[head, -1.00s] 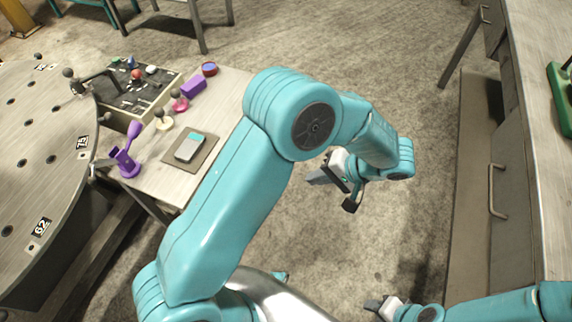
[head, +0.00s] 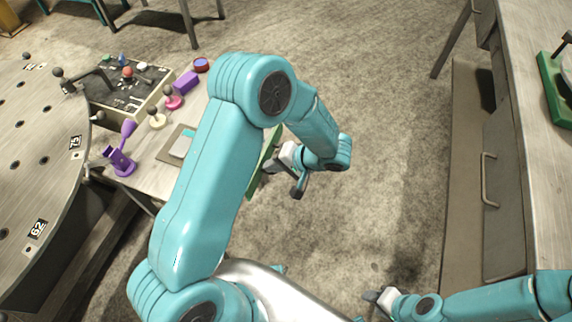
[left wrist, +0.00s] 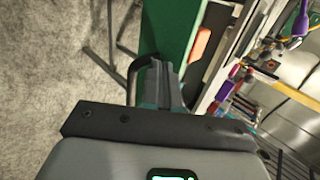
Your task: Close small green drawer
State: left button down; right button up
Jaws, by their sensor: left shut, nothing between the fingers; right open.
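The green drawer front (head: 264,158) shows beside my left arm at the table's right side, partly hidden by the arm. In the left wrist view, the green front (left wrist: 178,30) fills the upper middle, with a dark bar handle (left wrist: 132,75) on it. An orange item (left wrist: 200,45) shows just behind the front, so the drawer stands at least partly open. My left gripper (head: 277,164) is shut and empty at the front; its fingers (left wrist: 158,68) are close beside the handle, contact unclear. My right gripper (head: 368,296) is open and empty, low over the floor.
The table (head: 150,178) holds a purple stand (head: 120,160), a purple block (head: 186,82) and a control box (head: 125,85). A round metal table (head: 40,130) is at left, a bench with cabinets (head: 535,170) at right. Open floor lies between.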

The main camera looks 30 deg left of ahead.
pick_arm(q)
jog(key=shift+a, duration=0.25)
jog(key=shift+s+a+f+b, duration=0.1)
jog(key=shift+a+b, duration=0.2)
jog(key=s+a+b, duration=0.1)
jog(key=a+b, duration=0.1)
jog(key=a, duration=0.1)
jog(key=a+b, duration=0.2)
jog(key=a, duration=0.2)
jog(key=s+a+b, duration=0.1)
jog(key=a+b, duration=0.1)
jog(key=a, duration=0.2)
jog(key=shift+s+a+f, duration=0.1)
jog(key=shift+s+a, duration=0.15)
jog(key=shift+s, duration=0.1)
jog(key=shift+s+a+r, duration=0.15)
jog(key=shift+a+r, duration=0.15)
jog(key=shift+a, duration=0.1)
